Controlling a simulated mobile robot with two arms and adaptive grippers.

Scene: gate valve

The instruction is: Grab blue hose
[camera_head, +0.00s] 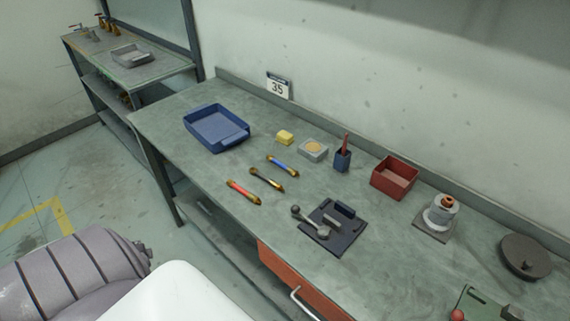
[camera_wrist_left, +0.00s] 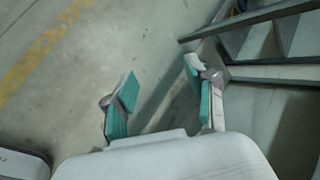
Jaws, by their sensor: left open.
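The blue hose (camera_head: 283,166) is a short blue piece with brass ends. It lies on the workbench in the head view, near the bench's middle. A dark hose with brass ends (camera_head: 266,179) and a red hose with brass ends (camera_head: 244,192) lie beside it, towards the front edge. My left gripper (camera_wrist_left: 160,88) shows in the left wrist view with its teal-padded fingers spread apart and nothing between them. It is over the floor, beside the frame of a bench. Neither gripper shows in the head view.
An orange drawer (camera_head: 288,283) is under the front edge. Another bench (camera_head: 155,72) stands at the back left.

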